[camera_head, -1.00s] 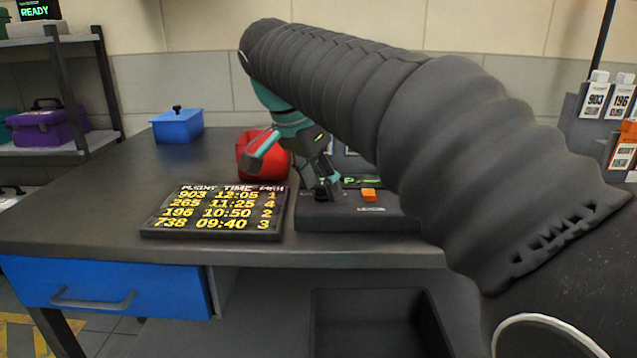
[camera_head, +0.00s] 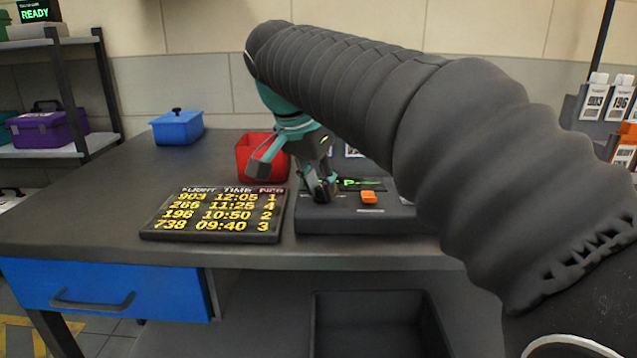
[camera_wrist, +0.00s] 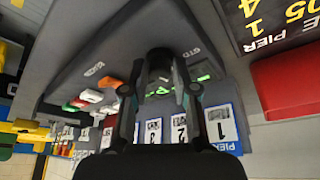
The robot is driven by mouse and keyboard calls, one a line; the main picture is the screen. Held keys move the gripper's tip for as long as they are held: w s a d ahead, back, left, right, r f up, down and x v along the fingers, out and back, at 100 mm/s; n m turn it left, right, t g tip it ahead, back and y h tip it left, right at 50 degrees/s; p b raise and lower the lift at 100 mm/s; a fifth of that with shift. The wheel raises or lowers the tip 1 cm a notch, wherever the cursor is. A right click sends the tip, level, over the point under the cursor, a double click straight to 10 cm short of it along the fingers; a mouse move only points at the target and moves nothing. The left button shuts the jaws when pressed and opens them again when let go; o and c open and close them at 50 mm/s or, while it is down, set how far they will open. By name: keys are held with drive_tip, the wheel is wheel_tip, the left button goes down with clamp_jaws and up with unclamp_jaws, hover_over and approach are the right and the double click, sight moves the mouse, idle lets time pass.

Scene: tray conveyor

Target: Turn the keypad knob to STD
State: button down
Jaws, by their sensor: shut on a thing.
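The keypad (camera_head: 335,222) is a dark box at the front of the table, with an orange button (camera_head: 368,197) and a green-lit display (camera_head: 362,184). My gripper (camera_head: 322,194) points down at its left part. In the wrist view, the dark knob (camera_wrist: 159,62) stands between the two fingertips, and my gripper (camera_wrist: 160,82) is shut on it. A short white label (camera_wrist: 191,53), probably STD, is right of the knob there. Another label (camera_wrist: 95,69) is on the left. Which way the knob points cannot be told.
A flight board (camera_head: 212,236) with yellow rows lies left of the keypad. A blue lidded box (camera_head: 178,130) is at the back left. Numbered pier cards (camera_wrist: 219,124) show beyond the keypad. The table's left part is clear.

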drive_tip(key=n+y, duration=0.1)
drive_tip(key=n, duration=0.3)
drive_tip(key=shift+d+t, duration=0.1)
drive_tip(key=shift+t, duration=0.3)
drive_tip(key=shift+s+n+y+p, duration=0.1)
drive_tip(key=shift+n+y+p, duration=0.2)
drive_tip(key=shift+n+y, duration=0.9)
drive_tip(key=shift+f+n+h, duration=0.1)
drive_tip(key=shift+n+h, duration=0.2)
drive_tip(key=shift+n, duration=0.3)
drive_tip(key=c, duration=0.9)
unclamp_jaws()
drive_tip(key=v, duration=1.2)
drive_tip(key=shift+s, duration=0.1)
